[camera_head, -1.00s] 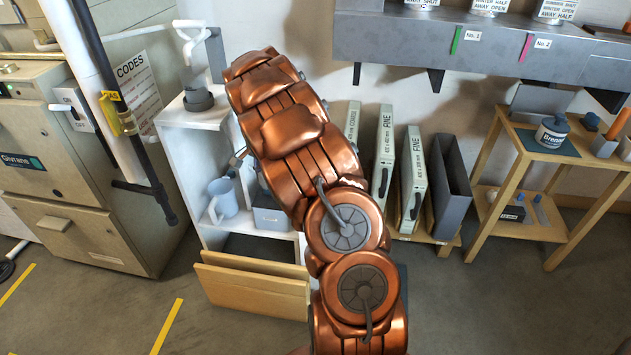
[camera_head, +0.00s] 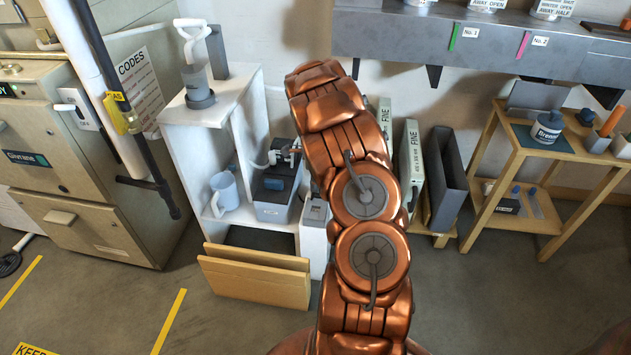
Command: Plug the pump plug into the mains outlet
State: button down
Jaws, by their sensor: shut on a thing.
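My copper-coloured arm (camera_head: 350,150) rises through the middle of the view. Its far end bends away behind its own links, so my gripper and anything in it are hidden. A small pump unit (camera_head: 286,152) marked with a brand name sits on a dark grey tank (camera_head: 272,212) on the lower part of the white shelf unit, just left of my arm. A pale hose or pipe runs from its left side. I cannot make out the pump plug or the mains outlet; they may be behind my arm.
The beige furnace (camera_head: 75,170) stands left. Filter boxes (camera_head: 411,165), a dark open bin (camera_head: 447,180) and a wooden table (camera_head: 545,146) stand right. Floor in front is clear.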

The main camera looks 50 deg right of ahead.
jog(key=shift+f+b, duration=1.05)
jog(key=shift+f, duration=2.85)
jog(key=shift+w+f+b, duration=0.1)
jog(key=shift+f+b, duration=0.55)
jog(key=shift+f, duration=0.6)
jog(key=c, duration=0.8)
grip_release()
jog(key=shift+o, duration=0.2)
jog(key=shift+r, duration=0.1)
jog(key=shift+r+p, duration=0.65)
jog(key=shift+r, duration=3.3)
jog(key=shift+a, duration=0.1)
